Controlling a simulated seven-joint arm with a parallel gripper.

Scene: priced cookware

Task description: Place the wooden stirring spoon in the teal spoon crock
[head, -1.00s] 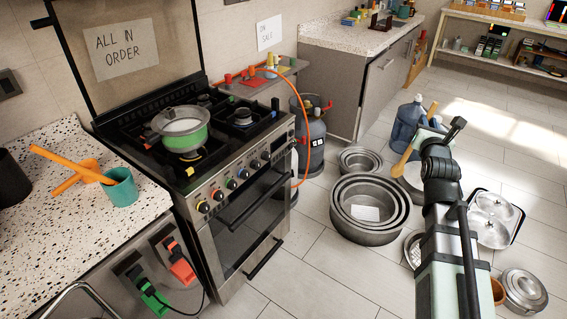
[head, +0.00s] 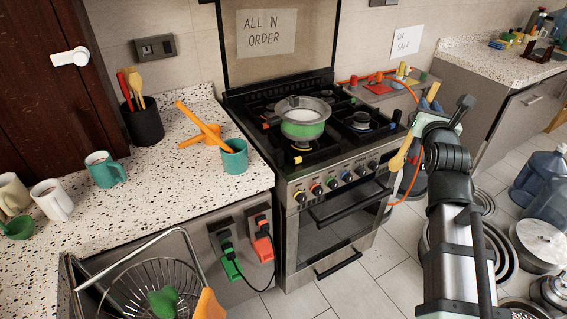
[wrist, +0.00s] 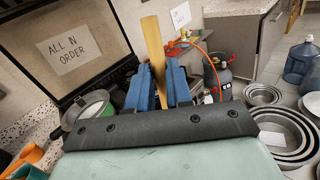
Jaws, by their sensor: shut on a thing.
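The wooden stirring spoon (head: 398,160) is held in my gripper (head: 426,112) in front of the stove's right side, in the air. Its wide pale end hangs low on the left and its other end sticks up. In the wrist view the spoon (wrist: 153,52) stands up between the two blue fingers of my gripper (wrist: 158,88). The teal spoon crock (head: 235,162) stands upright on the speckled counter, left of the stove and well left of my gripper. An orange utensil (head: 203,127) slants over to its rim; I cannot tell whether its end is inside.
A black crock (head: 143,125) with utensils, a teal mug (head: 105,172) and a wire basket (head: 150,295) are left. Metal pans (head: 500,250) lie on the floor.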

